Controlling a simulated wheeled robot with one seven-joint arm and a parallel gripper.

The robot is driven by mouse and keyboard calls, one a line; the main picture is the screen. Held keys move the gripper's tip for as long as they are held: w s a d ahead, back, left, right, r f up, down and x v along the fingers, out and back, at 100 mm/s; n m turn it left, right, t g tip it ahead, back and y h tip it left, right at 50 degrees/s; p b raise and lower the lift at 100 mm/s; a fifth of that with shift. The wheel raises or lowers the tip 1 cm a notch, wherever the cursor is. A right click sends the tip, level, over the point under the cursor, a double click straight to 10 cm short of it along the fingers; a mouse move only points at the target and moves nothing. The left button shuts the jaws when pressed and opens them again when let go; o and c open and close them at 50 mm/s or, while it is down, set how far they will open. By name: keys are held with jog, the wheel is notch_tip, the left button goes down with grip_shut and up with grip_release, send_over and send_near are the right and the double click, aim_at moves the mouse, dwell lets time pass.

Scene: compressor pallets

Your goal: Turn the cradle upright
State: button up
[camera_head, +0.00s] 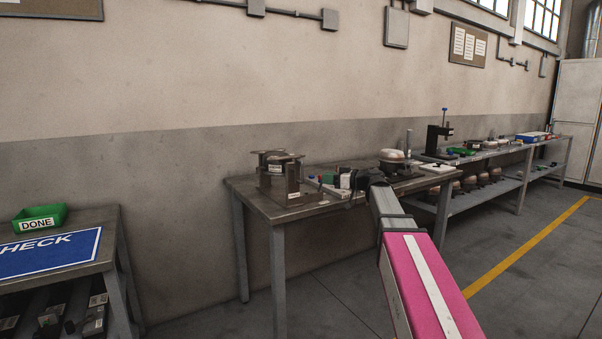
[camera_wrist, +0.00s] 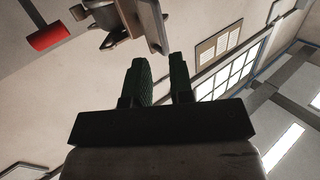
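A grey metal fixture with upright plates and round tops (camera_head: 279,175) stands on the left part of the middle workbench (camera_head: 245,186). It may be the cradle, but I cannot tell which way up it is. My gripper (camera_head: 330,181) reaches in over the bench from the right, to the right of this fixture and apart from it. In the wrist view, the two dark green fingers of my gripper (camera_wrist: 160,75) stand apart with an empty gap. A grey metal part (camera_wrist: 125,20) shows beyond the fingertips, cut off by the top edge.
A red cylinder (camera_wrist: 48,38) shows in the wrist view. A rounded housing (camera_head: 393,160) and a dark press (camera_head: 438,135) stand farther right. At left, a table holds a green DONE bin (camera_head: 40,217) and a blue CHECK mat (camera_head: 50,254). The floor between the tables is clear.

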aim_at(302, 170)
jog(key=shift+n, duration=0.3)
jog(key=x, duration=0.3)
jog(key=r+x, duration=0.1)
jog(key=x, duration=0.3)
jog(key=r+x, duration=0.1)
jog(key=x, duration=0.2)
jog(key=shift+w+a+r, duration=0.2)
jog(key=shift+a, duration=0.2)
grip_shut()
